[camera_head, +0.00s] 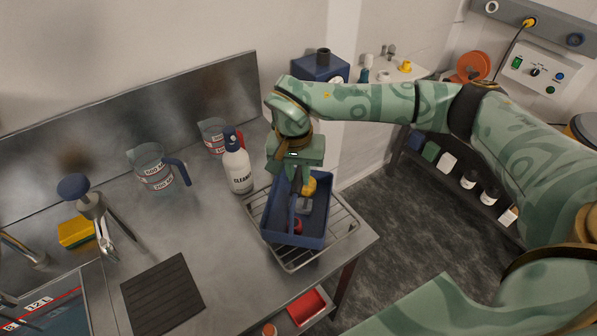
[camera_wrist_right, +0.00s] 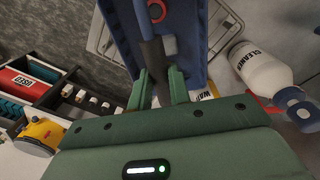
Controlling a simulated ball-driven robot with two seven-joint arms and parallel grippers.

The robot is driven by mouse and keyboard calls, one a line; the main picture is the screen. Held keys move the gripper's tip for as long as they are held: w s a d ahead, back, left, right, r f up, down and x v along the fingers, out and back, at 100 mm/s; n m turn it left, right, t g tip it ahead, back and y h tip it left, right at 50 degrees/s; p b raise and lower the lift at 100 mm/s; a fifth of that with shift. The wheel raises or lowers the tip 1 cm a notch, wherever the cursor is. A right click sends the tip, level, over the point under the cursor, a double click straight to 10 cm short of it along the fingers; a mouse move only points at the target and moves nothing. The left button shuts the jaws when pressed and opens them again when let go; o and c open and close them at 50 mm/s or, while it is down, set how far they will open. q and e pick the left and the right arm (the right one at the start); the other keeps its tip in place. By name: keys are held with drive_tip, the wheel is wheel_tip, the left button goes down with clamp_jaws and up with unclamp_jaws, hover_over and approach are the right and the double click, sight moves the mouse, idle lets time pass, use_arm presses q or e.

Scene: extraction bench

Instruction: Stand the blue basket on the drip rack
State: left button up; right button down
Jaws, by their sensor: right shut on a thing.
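The blue basket (camera_head: 319,232) is over the drip rack (camera_head: 345,226), a wire rack near the bench's right edge. The basket looks about level; I cannot tell whether its base touches the wires. It holds small yellow, grey and red things. My right gripper (camera_head: 297,178) is above the basket, shut on its handle. In the right wrist view the handle (camera_wrist_right: 147,45) stands between the fingers (camera_wrist_right: 159,86), with the basket wall (camera_wrist_right: 196,50) beyond and part of the rack (camera_wrist_right: 98,38) beside it. My left gripper is not in view.
A white cleaner bottle (camera_head: 238,170) stands close to the rack's left side. Measuring jugs (camera_head: 155,170) stand further back. A dark ribbed mat (camera_head: 162,295) lies at the front left. A red tray (camera_head: 307,307) sits below the bench edge. Bare steel lies between mat and rack.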

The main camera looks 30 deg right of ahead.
drive_tip(key=c, duration=1.3)
unclamp_jaws()
drive_tip(key=shift+f, duration=0.1)
wheel_tip(320, 180, up, 12)
drive_tip(key=shift+a, duration=0.4)
